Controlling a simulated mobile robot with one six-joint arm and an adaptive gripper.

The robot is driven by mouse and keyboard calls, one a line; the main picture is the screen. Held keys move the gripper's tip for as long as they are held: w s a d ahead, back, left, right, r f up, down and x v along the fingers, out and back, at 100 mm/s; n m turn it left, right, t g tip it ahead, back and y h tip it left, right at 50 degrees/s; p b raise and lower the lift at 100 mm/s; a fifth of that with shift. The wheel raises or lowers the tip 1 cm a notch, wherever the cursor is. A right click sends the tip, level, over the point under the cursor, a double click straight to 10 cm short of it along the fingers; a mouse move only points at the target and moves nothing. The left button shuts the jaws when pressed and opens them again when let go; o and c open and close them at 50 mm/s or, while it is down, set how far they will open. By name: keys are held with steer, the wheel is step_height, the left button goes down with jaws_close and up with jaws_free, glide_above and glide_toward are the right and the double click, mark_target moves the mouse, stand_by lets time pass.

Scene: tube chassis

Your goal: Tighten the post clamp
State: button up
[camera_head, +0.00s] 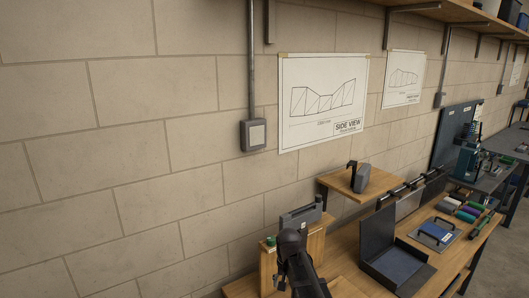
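I cannot pick out the post clamp with certainty in the head view. A small raised wooden shelf (338,183) carries a grey block-like object (361,178) with a dark upright piece at its left; I cannot tell what they are. A dark rounded form at the bottom centre looks like part of my arm and hides some of the bench behind it. No gripper fingers show.
A wooden bench (345,262) runs along the block wall at lower right. A grey toolbox (300,216) stands near a wooden board (268,265).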

steer(key=s+d+f+n+b, duration=0.1)
steer(key=s+d+f+b, duration=0.3)
steer(key=s, duration=0.3)
steer(key=s+d+f+n+b, duration=0.1)
steer(key=s+d+f+b, duration=0.3)
steer(key=s+d, duration=0.2)
steer(key=shift+s+f, duration=0.3)
steer(key=shift+s, duration=0.2)
stand_by(0.4)
